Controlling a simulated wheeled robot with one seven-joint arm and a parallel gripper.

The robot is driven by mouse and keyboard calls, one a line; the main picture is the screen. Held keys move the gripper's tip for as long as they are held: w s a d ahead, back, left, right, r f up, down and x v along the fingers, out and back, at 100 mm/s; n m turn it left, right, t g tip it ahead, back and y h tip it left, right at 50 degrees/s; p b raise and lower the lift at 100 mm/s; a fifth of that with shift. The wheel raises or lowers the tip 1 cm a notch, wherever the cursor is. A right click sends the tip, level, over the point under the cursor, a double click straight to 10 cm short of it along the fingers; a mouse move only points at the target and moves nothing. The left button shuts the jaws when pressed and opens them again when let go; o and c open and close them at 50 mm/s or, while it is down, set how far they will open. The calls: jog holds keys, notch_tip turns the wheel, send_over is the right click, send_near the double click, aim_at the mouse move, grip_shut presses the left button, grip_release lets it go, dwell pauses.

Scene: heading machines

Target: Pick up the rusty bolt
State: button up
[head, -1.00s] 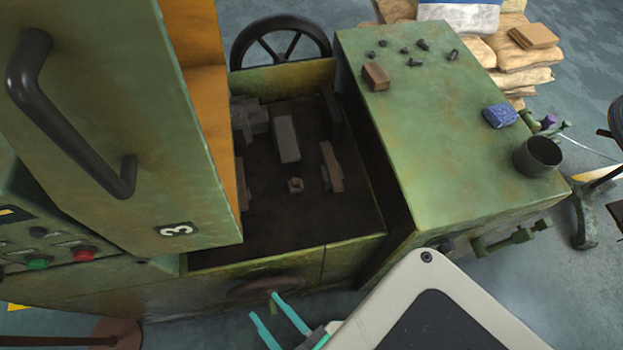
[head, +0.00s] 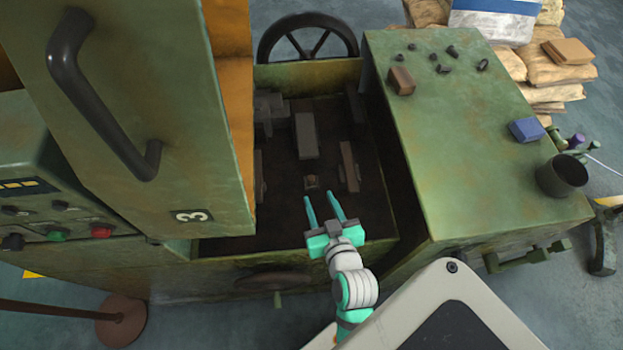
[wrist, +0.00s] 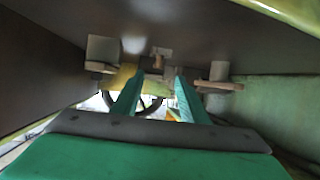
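A small brownish piece (head: 311,182) lies on the dark floor of the open machine bay; it looks like the rusty bolt, but its shape is too small to be sure. In the wrist view a small brown piece (wrist: 158,58) shows ahead, between the lines of the two fingers. My gripper (head: 322,200) is over the front part of the bay, its teal fingers apart and empty, pointing toward the small piece and short of it. Several small dark bolts (head: 443,68) lie on the green cabinet top (head: 465,150); their rust cannot be told.
Grey blocks (head: 306,136) and a brownish bar (head: 349,166) stand around the small piece. The raised green cover (head: 150,60) with a black handle is at left. The bay's front wall (head: 285,246) lies under my arm. A blue block (head: 526,130) and dark cup (head: 562,177) sit on the cabinet.

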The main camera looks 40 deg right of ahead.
aim_at(312, 179)
jog(key=x, duration=0.5)
jog(key=shift+x, duration=2.8)
jog(key=shift+d+r, duration=0.1)
jog(key=shift+r, duration=0.05)
jog(key=shift+c, duration=0.4)
grip_shut()
